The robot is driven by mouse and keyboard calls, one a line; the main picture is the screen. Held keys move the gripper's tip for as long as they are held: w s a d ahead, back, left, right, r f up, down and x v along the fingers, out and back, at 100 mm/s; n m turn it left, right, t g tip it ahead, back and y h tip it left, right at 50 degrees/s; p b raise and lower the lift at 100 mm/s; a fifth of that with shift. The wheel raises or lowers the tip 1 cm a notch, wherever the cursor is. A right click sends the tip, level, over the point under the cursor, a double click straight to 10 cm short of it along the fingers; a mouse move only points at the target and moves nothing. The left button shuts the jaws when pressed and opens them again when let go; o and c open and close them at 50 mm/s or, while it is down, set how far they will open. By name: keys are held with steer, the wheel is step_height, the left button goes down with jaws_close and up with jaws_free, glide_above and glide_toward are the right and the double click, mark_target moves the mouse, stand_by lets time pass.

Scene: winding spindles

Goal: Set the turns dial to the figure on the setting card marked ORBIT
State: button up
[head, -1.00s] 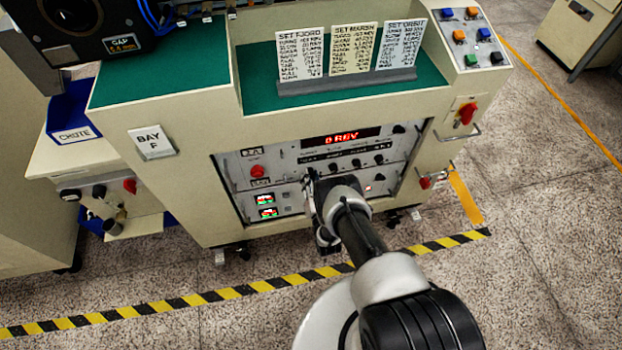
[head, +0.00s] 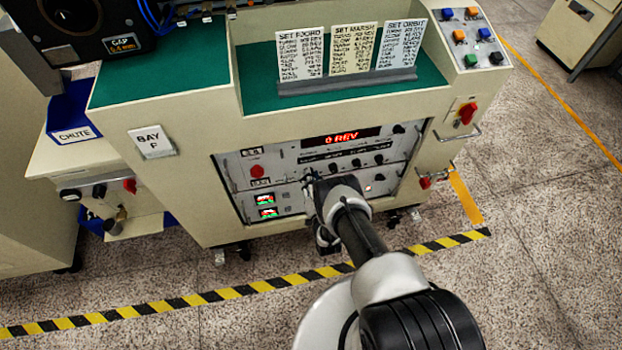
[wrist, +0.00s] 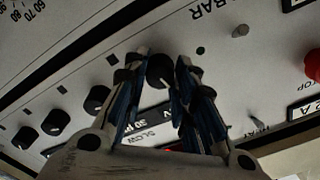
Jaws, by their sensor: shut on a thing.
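The setting card marked ORBIT (head: 403,43) stands rightmost of three upright cards; its rows of figures are too small to read surely. The red display (head: 341,137) on the front panel reads 0 REV. My gripper (head: 311,179) is at the panel, left of its middle and below the display. In the wrist view my gripper (wrist: 160,66) has its fingers on both sides of a round black knob (wrist: 160,71) and is shut on it. The knob's label is partly hidden by the fingers, so I cannot tell whether it is the turns dial.
Cards marked FJORD (head: 302,55) and MARSH (head: 352,49) stand beside the ORBIT card. Other black knobs (wrist: 55,122) line the panel close to my gripper. A red button (head: 257,171) is left of it. A handle (head: 463,136) sticks out at the right.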

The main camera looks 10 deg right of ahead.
steer(key=o, duration=1.1)
steer(key=s, duration=1.2)
